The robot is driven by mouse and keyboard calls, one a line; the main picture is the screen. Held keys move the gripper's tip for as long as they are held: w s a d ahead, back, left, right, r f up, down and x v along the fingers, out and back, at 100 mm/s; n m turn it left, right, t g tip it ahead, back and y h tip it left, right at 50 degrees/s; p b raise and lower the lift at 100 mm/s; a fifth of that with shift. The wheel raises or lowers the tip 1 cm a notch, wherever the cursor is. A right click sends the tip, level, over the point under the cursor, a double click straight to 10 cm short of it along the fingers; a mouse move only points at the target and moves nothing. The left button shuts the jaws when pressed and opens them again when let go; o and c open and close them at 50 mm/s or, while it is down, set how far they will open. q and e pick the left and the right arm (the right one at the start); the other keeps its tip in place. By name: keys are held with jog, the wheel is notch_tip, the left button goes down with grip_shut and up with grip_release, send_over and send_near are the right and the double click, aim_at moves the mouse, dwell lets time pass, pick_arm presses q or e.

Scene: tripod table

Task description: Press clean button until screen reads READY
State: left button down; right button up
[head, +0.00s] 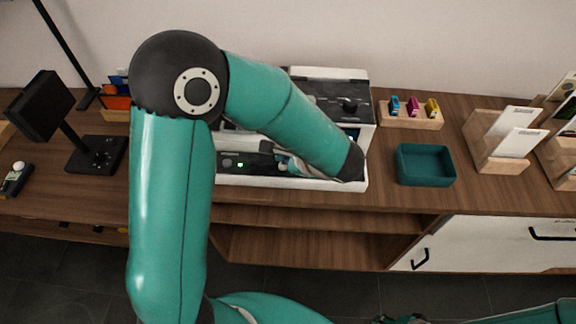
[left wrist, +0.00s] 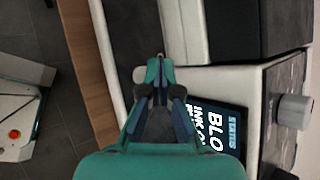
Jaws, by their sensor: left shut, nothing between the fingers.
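A white and dark grey printer (head: 362,108) stands on the wooden counter, partly hidden behind my left arm in the head view. In the left wrist view its screen (left wrist: 219,127) shows "STATUS" and cut-off words beginning "BLO" and "INK"; READY is not visible. A grey knob (left wrist: 293,109) sits beside the screen. My left gripper (head: 285,162) is shut and empty over the printer's front; it also shows in the left wrist view (left wrist: 155,66). I cannot make out the clean button or any contact with it. Part of my right gripper (head: 401,319) shows at the bottom edge, its fingers unclear.
A teal tray (head: 426,181) and a wooden holder with coloured cartridges (head: 411,121) stand right of the printer. Wooden card stands (head: 476,158) are further right. A black monitor on a stand (head: 42,106) is at the left. Counter around the tray is clear.

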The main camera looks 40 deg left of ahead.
aim_at(284, 167)
pick_arm(q)
jog(key=shift+f, duration=0.1)
jog(key=shift+s+f+b, duration=0.1)
jog(key=shift+f+b, duration=0.2)
jog(key=shift+b, duration=0.3)
jog(key=shift+f+b, duration=0.45)
jog(key=shift+b, duration=0.1)
dwell(0.7)
jog(key=shift+r, duration=0.1)
jog(key=shift+r+p, duration=0.55)
jog(key=shift+r, duration=0.25)
jog(key=shift+r, duration=0.1)
jog(key=shift+r+p, duration=1.8)
jog(key=shift+r, duration=0.65)
jog(key=shift+f, duration=0.1)
